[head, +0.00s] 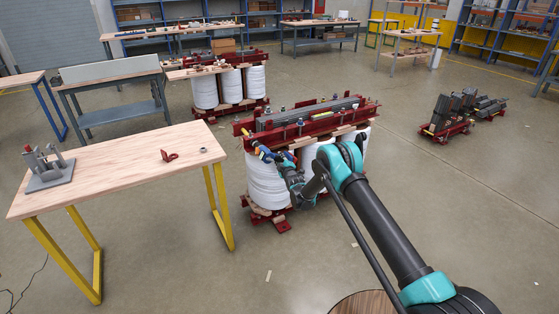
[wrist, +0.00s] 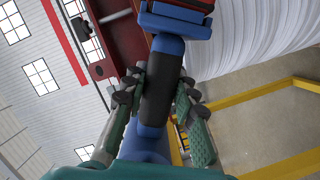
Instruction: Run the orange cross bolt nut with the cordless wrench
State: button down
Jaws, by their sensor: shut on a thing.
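My gripper (wrist: 158,88) is shut on the cordless wrench (wrist: 156,108), with its fingers on both sides of the black grip. The wrench is blue and black, and its wide blue end (wrist: 176,22) points to the top of the wrist view. In the head view, my gripper (head: 287,167) and the wrench (head: 265,153) are at the left end of the nearest red-framed transformer core (head: 310,122). The wrench is close to the red beam; I cannot tell whether it touches. I cannot make out the orange cross bolt nut clearly in either view.
White coils (head: 266,185) stand under the core's red beam, close to my gripper. A wooden table (head: 120,165) with yellow legs stands to the left, bearing a grey fixture (head: 48,170) and a red part (head: 169,156). A second core (head: 229,82) stands behind.

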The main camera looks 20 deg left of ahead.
dwell(0.8)
jog(key=shift+w+d+f+v, duration=0.1)
jog(key=shift+d+v, duration=0.05)
jog(key=shift+v, duration=0.8)
jog(key=shift+w+d+f+v, duration=0.1)
jog(key=shift+d+f+v, duration=0.1)
jog(key=shift+v, duration=0.75)
jog(key=shift+w+d+f+v, duration=0.1)
jog(key=shift+w+d+v, duration=0.05)
jog(key=shift+v, duration=0.75)
jog(key=shift+r, duration=0.1)
